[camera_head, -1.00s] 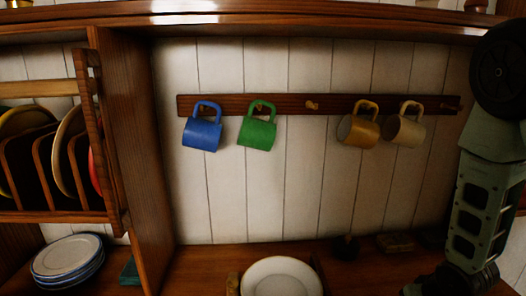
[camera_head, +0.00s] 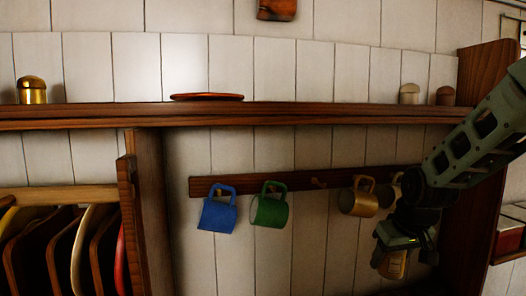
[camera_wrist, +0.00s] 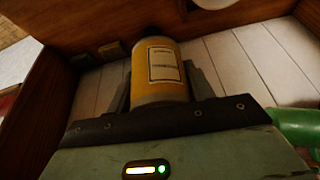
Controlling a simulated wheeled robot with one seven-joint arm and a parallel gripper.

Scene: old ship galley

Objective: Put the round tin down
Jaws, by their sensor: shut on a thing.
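The round tin is a yellow-orange cylinder with a pale label and a dark top. In the wrist view the tin (camera_wrist: 145,88) stands between the two dark fingers of my gripper (camera_wrist: 162,82), which is shut on it. In the head view my gripper (camera_head: 393,250) hangs at the right, in front of the white plank wall and below the peg rail. The tin (camera_head: 392,267) shows only partly beneath it there. Its underside and any surface below it are out of the head view.
A long shelf (camera_head: 300,113) bears a red plate (camera_head: 207,97), a brass-coloured jar (camera_head: 32,90) and two small domed jars at the right. Blue (camera_head: 217,213), green (camera_head: 270,208) and tan (camera_head: 358,200) mugs hang below. A plate rack (camera_head: 60,195) stands left. The middle shelf is clear.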

